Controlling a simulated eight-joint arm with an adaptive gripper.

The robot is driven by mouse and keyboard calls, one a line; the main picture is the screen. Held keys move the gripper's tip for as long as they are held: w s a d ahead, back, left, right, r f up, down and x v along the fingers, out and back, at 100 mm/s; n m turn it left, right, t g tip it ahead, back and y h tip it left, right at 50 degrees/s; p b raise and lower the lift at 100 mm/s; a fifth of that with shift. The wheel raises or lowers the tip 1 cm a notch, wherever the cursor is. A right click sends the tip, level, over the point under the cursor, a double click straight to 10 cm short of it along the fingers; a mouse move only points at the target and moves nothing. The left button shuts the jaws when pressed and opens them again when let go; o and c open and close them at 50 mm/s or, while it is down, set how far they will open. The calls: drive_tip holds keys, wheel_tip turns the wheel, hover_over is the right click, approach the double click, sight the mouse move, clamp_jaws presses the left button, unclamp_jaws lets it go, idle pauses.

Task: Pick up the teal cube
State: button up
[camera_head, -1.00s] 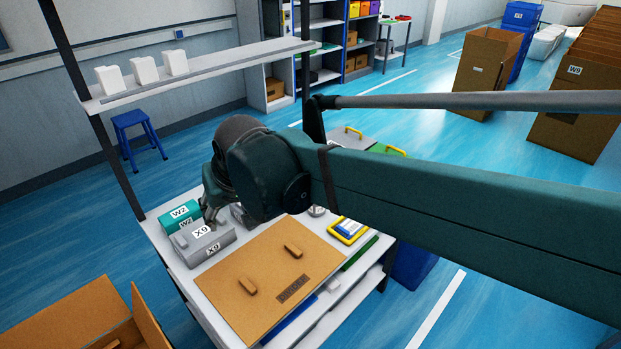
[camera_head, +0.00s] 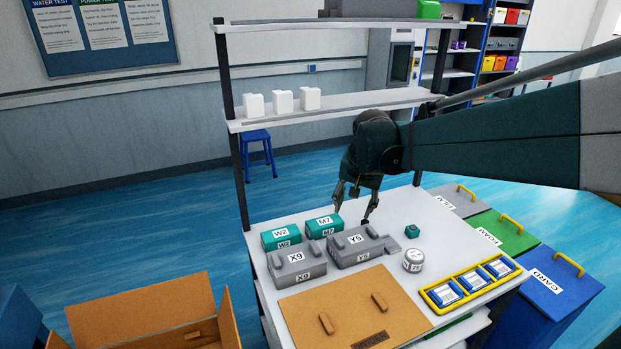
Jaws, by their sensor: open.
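The small teal cube (camera_head: 412,231) sits on the white workbench (camera_head: 440,224), right of the grey box labelled Y5 and behind a round white tin. My gripper (camera_head: 353,218) hangs open and empty above the back of the bench, behind the Y5 box and to the left of the cube. It points down, with its fingers spread apart. The cube is fully in sight and apart from the gripper.
Teal boxes W2 (camera_head: 281,237) and M7 (camera_head: 324,226) and grey boxes X9 (camera_head: 297,264) and Y5 (camera_head: 360,247) fill the bench's left. The round tin (camera_head: 413,260), a yellow tray (camera_head: 472,285) and a brown board (camera_head: 350,308) lie nearer. A shelf (camera_head: 330,109) spans above.

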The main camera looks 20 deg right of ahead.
drive_tip(key=w+d+f+m, duration=0.25)
drive_tip(key=w+d, duration=0.25)
drive_tip(key=d, duration=0.3)
drive_tip(key=m+g+y+p, duration=0.1)
drive_tip(key=m+g+p, duration=0.3)
drive_tip(key=m, duration=0.3)
hover_over(413, 228)
drive_tip(key=f, duration=1.8)
drive_tip(key=shift+a+f, duration=0.2)
drive_tip(key=shift+a, duration=0.05)
drive_tip(key=shift+s+d+f+m, duration=0.1)
drive_tip(key=shift+d+f+m, duration=0.1)
drive_tip(key=shift+m, duration=0.05)
drive_tip(key=shift+f, duration=1.3)
drive_tip(key=shift+f, duration=0.1)
